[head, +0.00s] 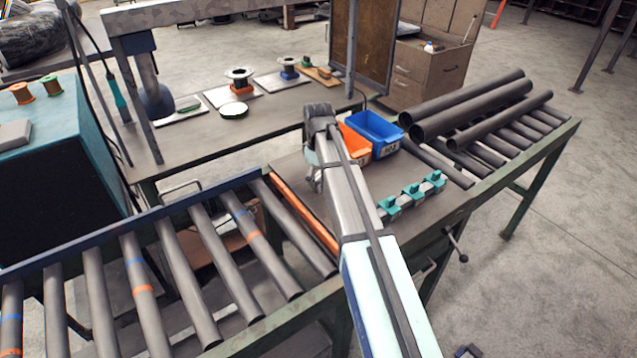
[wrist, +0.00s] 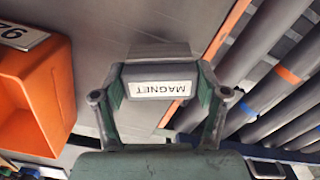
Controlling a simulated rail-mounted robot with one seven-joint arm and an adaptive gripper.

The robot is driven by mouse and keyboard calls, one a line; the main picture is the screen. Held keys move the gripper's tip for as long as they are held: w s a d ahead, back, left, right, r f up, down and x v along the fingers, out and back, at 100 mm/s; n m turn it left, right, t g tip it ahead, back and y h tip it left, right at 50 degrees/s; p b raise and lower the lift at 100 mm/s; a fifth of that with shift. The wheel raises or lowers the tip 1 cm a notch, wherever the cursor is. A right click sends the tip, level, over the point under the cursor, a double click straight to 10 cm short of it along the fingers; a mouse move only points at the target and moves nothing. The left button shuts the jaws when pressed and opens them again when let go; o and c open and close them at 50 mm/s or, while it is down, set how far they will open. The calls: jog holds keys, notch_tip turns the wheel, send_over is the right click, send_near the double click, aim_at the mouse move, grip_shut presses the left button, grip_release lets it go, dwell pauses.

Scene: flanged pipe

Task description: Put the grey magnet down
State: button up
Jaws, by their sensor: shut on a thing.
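The grey magnet, a block with a white label reading MAGNET (wrist: 161,72), is at the centre of the wrist view. My gripper (wrist: 160,92) is shut on it, one finger pad against each side. Below the magnet lies a grey bench top, which also shows in the head view (head: 425,225). I cannot tell whether the magnet touches the bench or hangs above it. In the head view my own arm hides most of the gripper and the magnet.
An orange bin (head: 355,143) and a blue bin (head: 375,132) stand behind my arm; the orange one is left in the wrist view (wrist: 30,95). Several teal-topped blocks (head: 411,195) sit right of my arm. Roller conveyor (head: 202,240) lies left, dark pipes (head: 470,110) at right.

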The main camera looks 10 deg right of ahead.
aim_at(319, 176)
jog(key=shift+f, duration=1.3)
jog(key=shift+f, duration=0.15)
jog(key=o, duration=1)
notch_tip(319, 176, up, 12)
jog(key=shift+r+b, duration=0.15)
jog(key=shift+b, duration=1)
